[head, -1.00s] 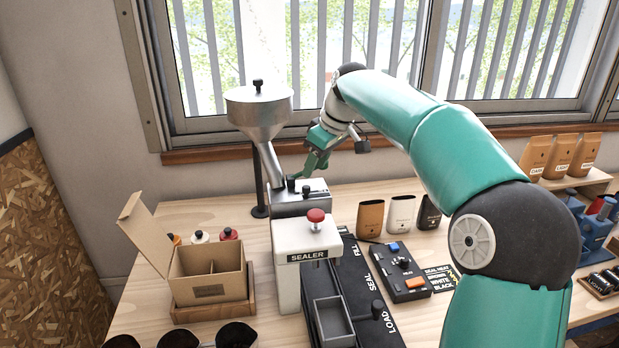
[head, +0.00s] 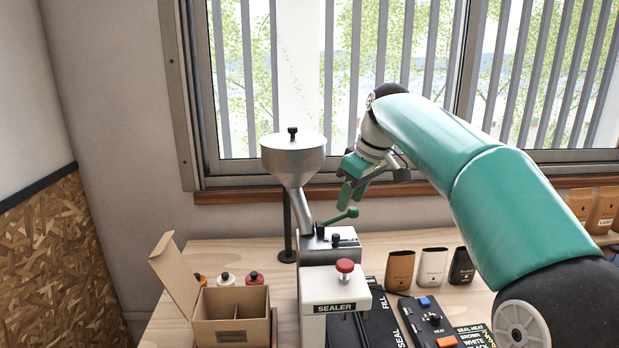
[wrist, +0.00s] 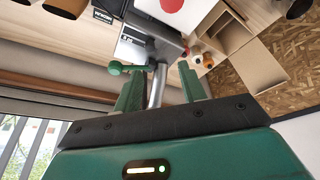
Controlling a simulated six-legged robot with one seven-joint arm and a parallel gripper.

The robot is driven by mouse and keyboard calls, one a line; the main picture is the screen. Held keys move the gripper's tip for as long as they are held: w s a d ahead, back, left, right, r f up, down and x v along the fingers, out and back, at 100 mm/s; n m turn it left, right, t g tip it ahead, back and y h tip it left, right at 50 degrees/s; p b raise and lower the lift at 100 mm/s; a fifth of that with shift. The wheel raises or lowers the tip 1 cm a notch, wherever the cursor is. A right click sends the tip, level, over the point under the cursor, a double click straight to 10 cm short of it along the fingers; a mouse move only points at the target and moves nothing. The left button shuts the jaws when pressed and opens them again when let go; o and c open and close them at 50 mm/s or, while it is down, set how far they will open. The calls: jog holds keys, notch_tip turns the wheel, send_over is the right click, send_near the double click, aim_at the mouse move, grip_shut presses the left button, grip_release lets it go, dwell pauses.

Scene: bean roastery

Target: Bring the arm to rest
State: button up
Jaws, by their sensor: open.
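My gripper (head: 350,193) is open and empty in the head view. It hangs in the air above and just behind the grey metal block with the green-knobbed lever (head: 340,216), to the right of the steel hopper (head: 293,160). In the wrist view my gripper (wrist: 163,92) shows two green fingers spread apart. The green knob (wrist: 117,68) and the metal chute (wrist: 157,88) appear beyond the fingers, with nothing held between them.
The white sealer (head: 328,290) with a red knob stands in front of the hopper. An open cardboard box (head: 232,325) is at the left. Several pouches (head: 400,269) stand to the right, beside a control box (head: 428,322). The window (head: 420,70) is close behind my arm.

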jog(key=s+f+m, duration=0.2)
jog(key=s+f, duration=0.3)
jog(key=s, duration=0.5)
jog(key=s+f+m+t+h, duration=0.1)
jog(key=s+f+m, duration=0.2)
jog(key=s+f, duration=0.3)
jog(key=s+f+m+t+h, duration=0.1)
jog(key=s+f+m, duration=0.2)
jog(key=s, duration=1.2)
notch_tip(320, 180, down, 2)
jog(key=shift+d+f, duration=0.15)
jog(key=shift+d, duration=0.3)
